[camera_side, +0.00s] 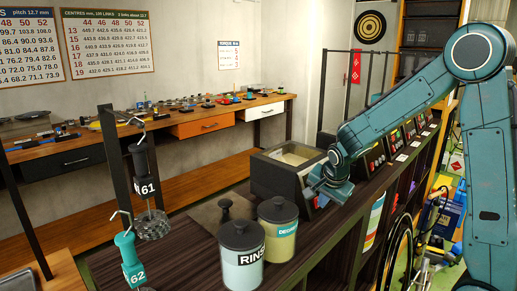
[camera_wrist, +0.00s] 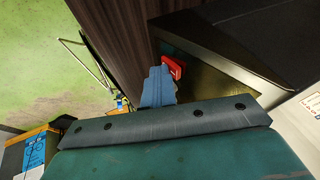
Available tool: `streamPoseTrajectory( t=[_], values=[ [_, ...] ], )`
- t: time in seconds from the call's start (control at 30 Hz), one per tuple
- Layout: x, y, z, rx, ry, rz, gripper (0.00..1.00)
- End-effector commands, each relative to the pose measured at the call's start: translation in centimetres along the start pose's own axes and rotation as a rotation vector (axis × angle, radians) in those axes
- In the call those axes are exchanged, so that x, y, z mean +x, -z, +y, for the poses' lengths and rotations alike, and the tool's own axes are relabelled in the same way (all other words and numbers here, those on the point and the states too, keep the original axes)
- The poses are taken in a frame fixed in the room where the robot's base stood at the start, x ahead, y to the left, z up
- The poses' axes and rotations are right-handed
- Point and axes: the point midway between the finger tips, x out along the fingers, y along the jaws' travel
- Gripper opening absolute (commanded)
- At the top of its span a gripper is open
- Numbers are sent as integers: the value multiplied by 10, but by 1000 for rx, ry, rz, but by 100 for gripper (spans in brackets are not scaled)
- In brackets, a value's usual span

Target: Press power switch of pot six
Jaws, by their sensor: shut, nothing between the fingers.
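A dark, box-shaped wax pot (camera_side: 268,172) with a pale top opening stands nearest on the counter in the side view. No number is readable on it. My gripper (camera_side: 316,190) is low at its front panel, fingers together and empty. In the wrist view the shut fingertips (camera_wrist: 160,75) lie beside a red power switch (camera_wrist: 173,67) on the pot's panel (camera_wrist: 205,75). The tips overlap the switch's left side in the picture; I cannot tell whether they touch it.
More pots with red-lit panels (camera_side: 396,138) line the counter behind my arm. Hanging tools marked 61 (camera_side: 143,185) and 62 (camera_side: 130,258) are at left.

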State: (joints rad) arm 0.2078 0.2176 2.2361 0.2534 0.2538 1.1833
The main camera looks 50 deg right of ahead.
Motion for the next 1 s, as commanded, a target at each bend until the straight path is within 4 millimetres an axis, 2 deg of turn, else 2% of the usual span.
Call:
streamPoseTrajectory(
  t=[0.6,1.0],
  values=[
    [-14,5,-5,0,2,0,0],
    [-14,5,-5,0,1,0,0]
  ],
)
